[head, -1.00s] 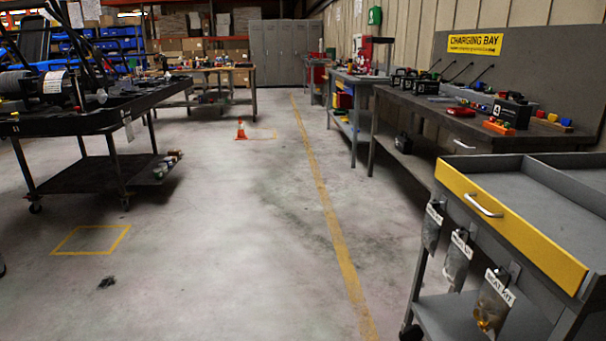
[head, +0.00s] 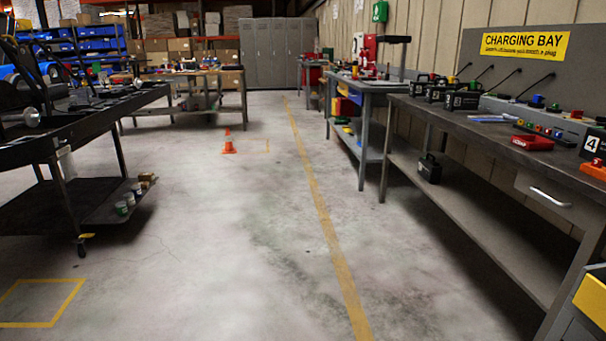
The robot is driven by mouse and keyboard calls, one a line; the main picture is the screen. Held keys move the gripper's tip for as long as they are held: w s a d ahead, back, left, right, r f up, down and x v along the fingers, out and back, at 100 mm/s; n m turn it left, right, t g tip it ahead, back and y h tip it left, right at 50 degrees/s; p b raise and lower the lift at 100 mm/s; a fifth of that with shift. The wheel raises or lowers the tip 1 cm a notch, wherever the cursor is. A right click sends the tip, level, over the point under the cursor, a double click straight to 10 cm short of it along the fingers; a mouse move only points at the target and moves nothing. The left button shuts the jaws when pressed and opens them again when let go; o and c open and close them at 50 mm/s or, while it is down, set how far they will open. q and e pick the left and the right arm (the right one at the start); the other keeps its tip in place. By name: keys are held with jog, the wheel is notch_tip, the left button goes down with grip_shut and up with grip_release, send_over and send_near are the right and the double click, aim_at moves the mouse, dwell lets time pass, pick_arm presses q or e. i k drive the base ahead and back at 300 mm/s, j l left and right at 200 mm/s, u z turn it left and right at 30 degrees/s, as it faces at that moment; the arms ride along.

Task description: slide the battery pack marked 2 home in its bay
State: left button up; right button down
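Several black battery packs stand on the charging bench (head: 470,115) at the right; the nearest of that row (head: 464,99) bears a white number too small to read surely. A pack marked 4 (head: 594,145) is cut by the right edge. Another black pack (head: 429,168) sits on the bench's lower shelf, with no number legible. I cannot tell which pack is marked 2. A dark kart stand (head: 85,120) is at the left, cut by the edge; no bay can be made out on it. Neither of my grippers is in view.
The concrete floor is open along the yellow line (head: 321,205). An orange cone (head: 228,143) stands ahead. A blue-grey workbench (head: 370,86) is beyond the charging bench. A yellow-fronted cart (head: 592,298) is at the lower right. Grey lockers (head: 277,55) close the far end.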

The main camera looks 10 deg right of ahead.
aim_at(433, 93)
jog(key=i, duration=1.75)
